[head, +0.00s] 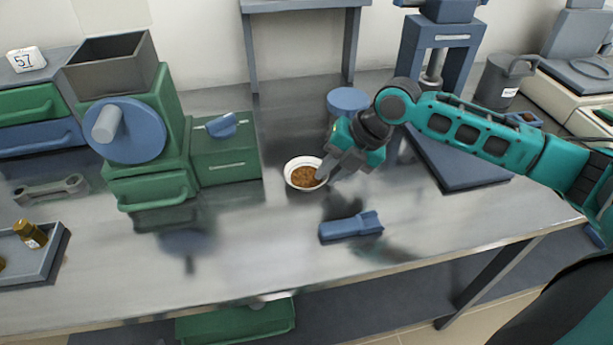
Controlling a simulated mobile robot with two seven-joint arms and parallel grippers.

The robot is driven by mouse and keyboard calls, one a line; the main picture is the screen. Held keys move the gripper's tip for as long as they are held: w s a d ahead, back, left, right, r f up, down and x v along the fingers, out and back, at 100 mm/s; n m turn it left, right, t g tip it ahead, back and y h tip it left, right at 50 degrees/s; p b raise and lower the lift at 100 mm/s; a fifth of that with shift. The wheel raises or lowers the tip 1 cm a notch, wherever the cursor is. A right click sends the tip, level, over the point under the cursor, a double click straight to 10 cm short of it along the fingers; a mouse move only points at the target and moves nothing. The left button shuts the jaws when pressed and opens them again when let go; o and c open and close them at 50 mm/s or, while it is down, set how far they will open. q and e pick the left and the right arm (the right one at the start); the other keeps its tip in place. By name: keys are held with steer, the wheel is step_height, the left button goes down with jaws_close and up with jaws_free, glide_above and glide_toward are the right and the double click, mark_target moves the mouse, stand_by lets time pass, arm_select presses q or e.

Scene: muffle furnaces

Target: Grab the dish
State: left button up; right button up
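The dish (291,176) is a small white round bowl holding a brown grainy material. It stands upright on the grey metal table, a little right of the green machine. My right gripper (326,173) reaches in from the right and points down at the dish's right rim. Its fingertips overlap the rim in the picture. I cannot tell whether the fingers are apart or closed on the rim. My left gripper is not in view.
A green machine with a blue wheel (124,131) stands at left. A blue tool (351,226) lies in front of the dish. A blue round piece (347,100) and a blue press (440,50) are behind. A tray (52,262) sits at far left.

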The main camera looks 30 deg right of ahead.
steer(key=shift+c, duration=0.3)
jaws_close()
